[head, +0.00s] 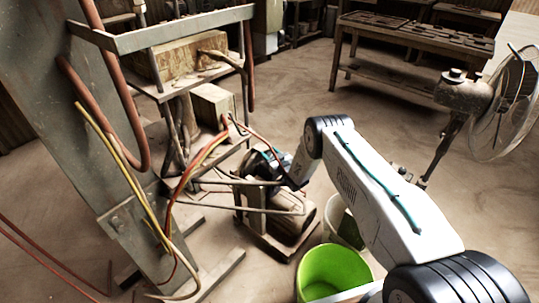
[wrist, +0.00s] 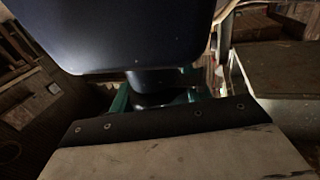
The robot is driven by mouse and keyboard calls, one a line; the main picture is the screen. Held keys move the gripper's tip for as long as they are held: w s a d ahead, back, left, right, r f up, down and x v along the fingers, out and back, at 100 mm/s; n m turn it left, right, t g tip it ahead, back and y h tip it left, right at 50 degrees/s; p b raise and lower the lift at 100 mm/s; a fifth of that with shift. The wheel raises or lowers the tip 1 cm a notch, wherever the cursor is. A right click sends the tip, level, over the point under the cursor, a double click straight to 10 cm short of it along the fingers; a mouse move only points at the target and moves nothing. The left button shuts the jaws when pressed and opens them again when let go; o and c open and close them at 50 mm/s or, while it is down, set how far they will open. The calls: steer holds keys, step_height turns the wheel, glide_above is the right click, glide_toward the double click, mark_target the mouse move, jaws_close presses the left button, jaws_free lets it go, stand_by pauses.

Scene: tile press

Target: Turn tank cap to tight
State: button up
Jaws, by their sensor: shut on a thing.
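In the head view my forearm hides part of the machine, and the jaws and the tank cap cannot be made out. In the wrist view a short dark round part (wrist: 150,82), apparently the tank cap, shows between a large dark block and a pale plate with a riveted black edge. Green parts lie behind it. My gripper is shut on it. Its turn position cannot be read.
A green bucket (head: 333,272) stands on the floor close under my arm. A grey press frame (head: 110,130) with loose red and yellow hoses (head: 197,165) is at left. A fan (head: 500,105) stands at right, a wooden bench (head: 420,40) behind.

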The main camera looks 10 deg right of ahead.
steer(key=shift+d+m+t+h, duration=0.15)
steer(key=shift+m+t+h, duration=0.1)
steer(key=shift+m+h, duration=0.75)
steer(key=shift+d+m+t+h, duration=0.1)
steer(key=shift+m+t+h, duration=0.15)
steer(key=shift+m+h, duration=0.75)
steer(key=shift+h, duration=0.7)
steer(key=o, duration=1)
steer(key=shift+s+d, duration=0.15)
steer(key=shift+s, duration=3.7)
